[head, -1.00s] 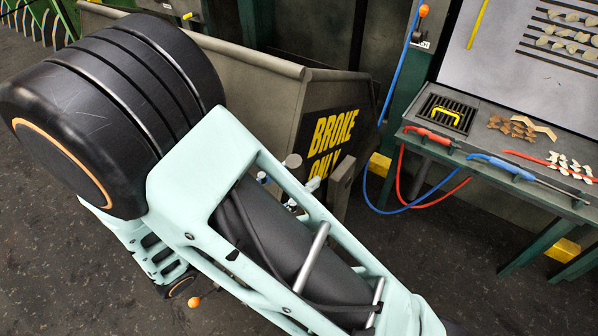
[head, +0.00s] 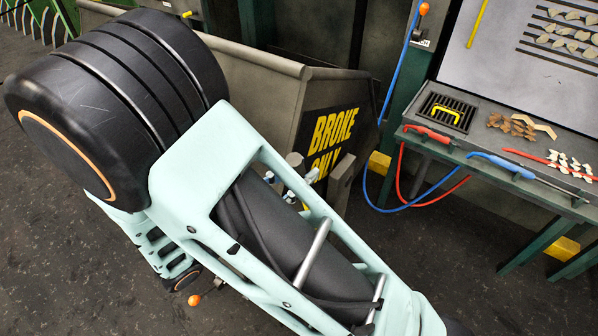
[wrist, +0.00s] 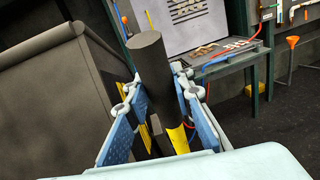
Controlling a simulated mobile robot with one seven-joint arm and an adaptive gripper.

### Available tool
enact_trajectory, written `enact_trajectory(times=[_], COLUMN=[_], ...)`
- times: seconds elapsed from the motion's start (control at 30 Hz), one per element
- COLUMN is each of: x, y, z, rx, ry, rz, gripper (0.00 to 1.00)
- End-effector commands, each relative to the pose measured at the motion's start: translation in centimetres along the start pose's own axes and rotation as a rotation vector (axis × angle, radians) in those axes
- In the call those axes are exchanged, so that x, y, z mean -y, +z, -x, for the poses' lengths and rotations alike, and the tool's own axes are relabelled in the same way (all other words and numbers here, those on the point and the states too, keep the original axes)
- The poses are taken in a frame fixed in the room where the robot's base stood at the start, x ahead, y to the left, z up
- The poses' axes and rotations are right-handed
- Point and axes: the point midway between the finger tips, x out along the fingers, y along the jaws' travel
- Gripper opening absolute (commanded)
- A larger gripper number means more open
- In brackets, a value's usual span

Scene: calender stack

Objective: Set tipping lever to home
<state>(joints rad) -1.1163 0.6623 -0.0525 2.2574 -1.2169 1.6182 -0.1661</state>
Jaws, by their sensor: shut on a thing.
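The tipping lever appears as a dark grey upright cylinder (wrist: 149,55) in the wrist view, rising between my fingers. My gripper (wrist: 155,80), with blue pads and pale fingertips, is shut on it, one finger on each side. The cylinder's top stands clear above the fingertips. In the head view its grey top (head: 294,159) shows small beside my gripper (head: 291,179), in front of the broke bin (head: 290,110). My arm hides most of the lever's lower part and mount there. A yellow part (wrist: 178,140) shows low between the fingers.
The bin has a black "BROKE ONLY" sign (head: 335,138). A grey upright bracket (head: 341,180) stands close right of my gripper. A bench (head: 480,160) with red and blue hoses and tools stands at the right. Dark floor (head: 440,260) is open before it.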

Motion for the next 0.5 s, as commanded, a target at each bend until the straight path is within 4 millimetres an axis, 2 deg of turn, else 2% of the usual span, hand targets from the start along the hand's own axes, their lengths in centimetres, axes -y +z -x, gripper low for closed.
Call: enact_trajectory(times=[0.17, 0.3, 0.5], x=[-0.2, -0.9, -1.8], y=[0.6, 1.6, 2.1], z=[-1.2, -4.3, -9.0], rx=[-0.023, -0.077, -0.169], ry=[-0.006, -0.013, -0.019], rz=[0.003, 0.011, 0.026], gripper=[0.00, 0.00, 0.00])
